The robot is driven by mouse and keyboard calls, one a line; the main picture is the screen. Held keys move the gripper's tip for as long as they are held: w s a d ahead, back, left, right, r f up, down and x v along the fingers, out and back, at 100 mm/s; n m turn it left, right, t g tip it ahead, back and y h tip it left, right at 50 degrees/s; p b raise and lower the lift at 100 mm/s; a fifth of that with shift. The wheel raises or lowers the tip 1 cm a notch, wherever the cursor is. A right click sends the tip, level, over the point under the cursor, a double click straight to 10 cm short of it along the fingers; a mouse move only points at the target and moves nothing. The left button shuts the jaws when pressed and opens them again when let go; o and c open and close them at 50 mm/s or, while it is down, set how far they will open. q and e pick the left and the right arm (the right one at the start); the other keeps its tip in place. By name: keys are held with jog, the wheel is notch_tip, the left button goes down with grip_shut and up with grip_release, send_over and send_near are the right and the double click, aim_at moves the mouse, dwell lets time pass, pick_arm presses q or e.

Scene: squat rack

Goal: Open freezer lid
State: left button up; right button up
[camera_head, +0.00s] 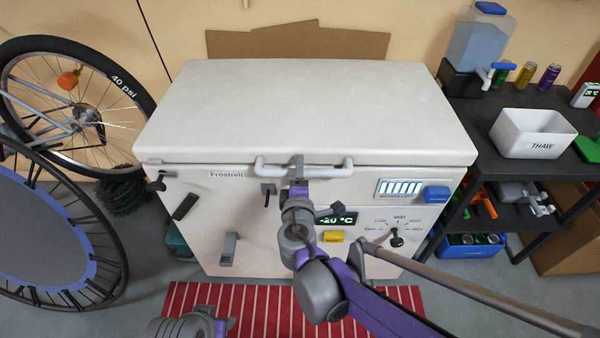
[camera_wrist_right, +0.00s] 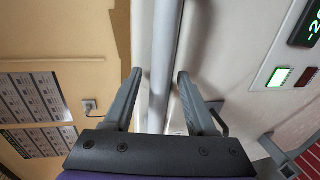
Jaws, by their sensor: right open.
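The white chest freezer (camera_head: 270,220) stands against the wall in the head view, and its lid (camera_head: 310,105) is shut. A light grey bar handle (camera_head: 335,170) runs along the front just below the lid's edge. My right gripper (camera_head: 299,168) is at the middle of this handle. In the right wrist view the handle bar (camera_wrist_right: 163,40) passes between the two open fingers of the gripper (camera_wrist_right: 160,74), with a gap at each side.
A bicycle wheel (camera_head: 128,92) and a trampoline (camera_head: 50,240) stand at the left. A dark shelf (camera_head: 495,140) with a white THAW box (camera_head: 530,150) and a water container (camera_head: 478,40) stands at the right. A red striped mat (camera_head: 262,315) lies before the freezer. The lid top is bare.

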grip_shut()
dwell(0.3)
dwell(1.2)
